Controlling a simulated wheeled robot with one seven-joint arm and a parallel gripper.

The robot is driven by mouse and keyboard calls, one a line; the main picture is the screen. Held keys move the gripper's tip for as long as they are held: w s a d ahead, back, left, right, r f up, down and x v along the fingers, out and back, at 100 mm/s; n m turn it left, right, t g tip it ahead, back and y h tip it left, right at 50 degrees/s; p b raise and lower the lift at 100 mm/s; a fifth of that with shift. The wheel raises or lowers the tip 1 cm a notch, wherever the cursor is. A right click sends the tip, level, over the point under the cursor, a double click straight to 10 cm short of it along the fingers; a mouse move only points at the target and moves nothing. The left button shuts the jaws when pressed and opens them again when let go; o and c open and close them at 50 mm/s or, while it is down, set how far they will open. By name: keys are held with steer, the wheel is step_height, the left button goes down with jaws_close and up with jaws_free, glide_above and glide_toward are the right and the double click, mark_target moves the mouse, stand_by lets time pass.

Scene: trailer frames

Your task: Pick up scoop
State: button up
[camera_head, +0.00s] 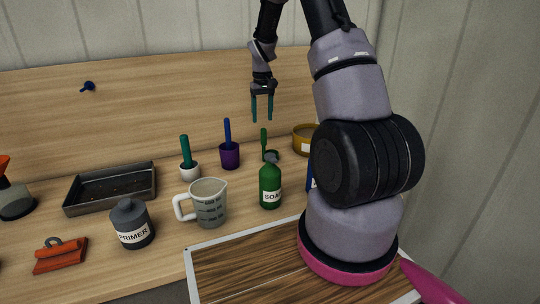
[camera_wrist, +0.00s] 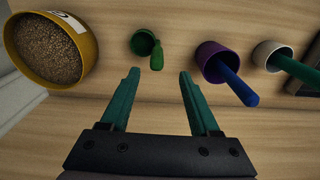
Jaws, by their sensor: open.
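A small dark green cup (camera_head: 272,156) with an upright green handle (camera_head: 264,139) stands behind the soap bottle; it looks like the scoop, though I cannot tell if cup and handle are one piece. In the wrist view the green cup (camera_wrist: 143,42) and its green handle (camera_wrist: 157,56) lie just beyond the gap between my fingertips. My gripper (camera_head: 262,120) points down above the handle, open and empty, with its teal fingers apart. In the wrist view my gripper (camera_wrist: 160,72) touches nothing. The soap bottle hides part of the cup in the head view.
A purple cup with a blue handle (camera_wrist: 228,80) and a white cup with a teal handle (camera_wrist: 300,71) stand beside it. A yellow tub of grains (camera_wrist: 50,48) is on the other side. The green soap bottle (camera_head: 270,188) and measuring jug (camera_head: 208,205) stand in front.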

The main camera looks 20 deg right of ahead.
mark_target(263, 128)
steer(key=f, duration=0.6)
steer(key=shift+w+d+f, duration=0.2)
steer(key=shift+w+f, duration=0.05)
steer(key=shift+f, duration=3.25)
jaws_close()
